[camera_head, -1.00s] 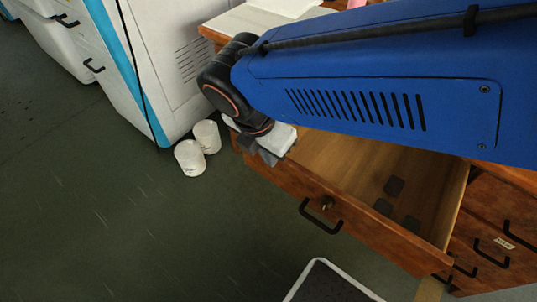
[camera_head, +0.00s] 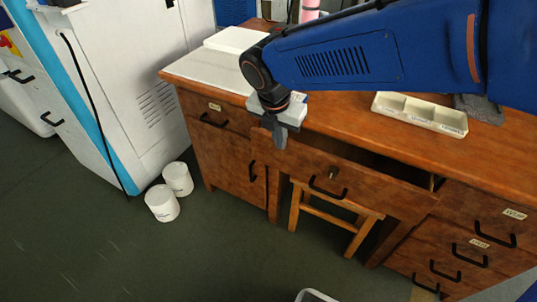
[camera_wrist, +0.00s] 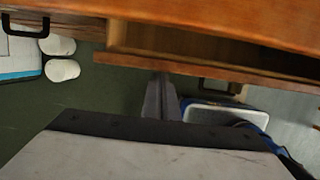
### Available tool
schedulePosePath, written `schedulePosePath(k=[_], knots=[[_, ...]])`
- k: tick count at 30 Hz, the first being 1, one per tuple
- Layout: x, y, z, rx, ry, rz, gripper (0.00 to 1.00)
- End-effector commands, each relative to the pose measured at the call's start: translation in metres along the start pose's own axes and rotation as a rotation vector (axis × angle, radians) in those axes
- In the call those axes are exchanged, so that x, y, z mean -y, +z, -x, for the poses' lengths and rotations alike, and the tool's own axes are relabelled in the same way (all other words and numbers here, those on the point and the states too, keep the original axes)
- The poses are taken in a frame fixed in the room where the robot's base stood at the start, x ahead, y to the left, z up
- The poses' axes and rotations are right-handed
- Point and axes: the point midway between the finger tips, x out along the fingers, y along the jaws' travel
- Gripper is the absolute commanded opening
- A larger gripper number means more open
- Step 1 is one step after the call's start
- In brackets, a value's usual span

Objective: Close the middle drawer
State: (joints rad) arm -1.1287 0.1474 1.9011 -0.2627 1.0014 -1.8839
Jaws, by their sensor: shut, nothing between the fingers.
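My gripper (camera_head: 280,140) is shut and empty, pointing down at the left end of the drawer front. In the wrist view the drawer front (camera_wrist: 200,65) runs across the upper part, with the shut fingers (camera_wrist: 160,98) just in front of it. I cannot tell whether they touch it.
A wooden stool (camera_head: 335,210) stands under the drawer. A white compartment tray (camera_head: 420,113) lies on the desk top. Two white tubs (camera_head: 162,203) stand on the floor by the white machine (camera_head: 100,80). The floor at left front is clear.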

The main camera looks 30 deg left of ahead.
Motion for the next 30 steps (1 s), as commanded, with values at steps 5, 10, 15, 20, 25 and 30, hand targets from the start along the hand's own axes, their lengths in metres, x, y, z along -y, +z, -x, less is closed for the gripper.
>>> schedulePosePath(k=[5, 10, 15, 20, 25, 30], knots=[[0.0, 0.023, -0.006, 0.001, -0.001, -0.001, 0.0], [0.0, 0.032, -0.008, 0.001, 0.0, 0.0, 0.0], [0.0, 0.034, -0.008, 0.001, 0.0, 0.001, 0.0], [0.0, 0.034, -0.008, 0.001, 0.0, 0.001, 0.0], [0.0, 0.034, -0.008, 0.0, 0.0, 0.001, 0.0], [-0.002, 0.028, -0.007, 0.0, 0.0, 0.0, 0.0]])
